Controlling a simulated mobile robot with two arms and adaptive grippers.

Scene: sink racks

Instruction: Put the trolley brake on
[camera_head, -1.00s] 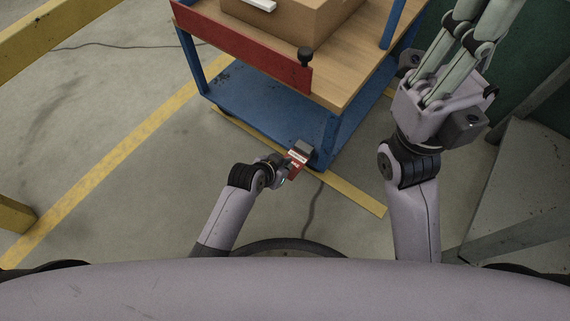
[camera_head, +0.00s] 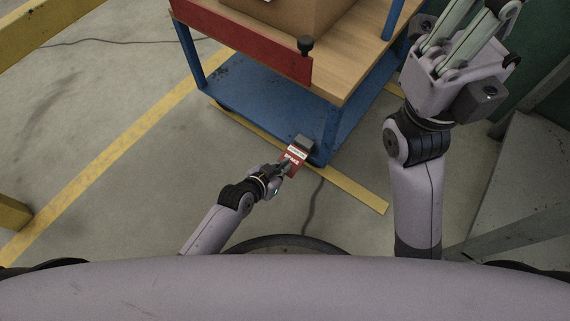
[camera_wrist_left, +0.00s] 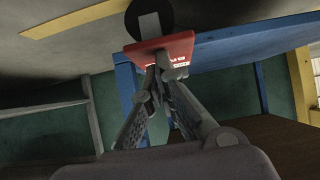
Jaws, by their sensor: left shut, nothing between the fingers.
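The trolley is blue with a wooden top (camera_head: 345,75) and a blue lower shelf (camera_head: 255,105). At its near corner a red brake pedal (camera_head: 293,158) with white lettering sticks out low, beside a grey block. The red pedal also shows in the left wrist view (camera_wrist_left: 165,48), in front of a dark round wheel (camera_wrist_left: 148,17). My left gripper (camera_head: 284,167) is shut and empty, its fingertips at the pedal's near edge; I cannot tell whether they touch. My right gripper (camera_head: 465,25) is raised at the upper right, with its fingertips cut off by the frame.
A cardboard box (camera_head: 285,15) stands on the trolley top behind a red panel (camera_head: 240,45) with a black knob (camera_head: 305,45). A yellow rail (camera_head: 50,35) is at the left. A grey metal structure (camera_head: 530,190) stands at the right.

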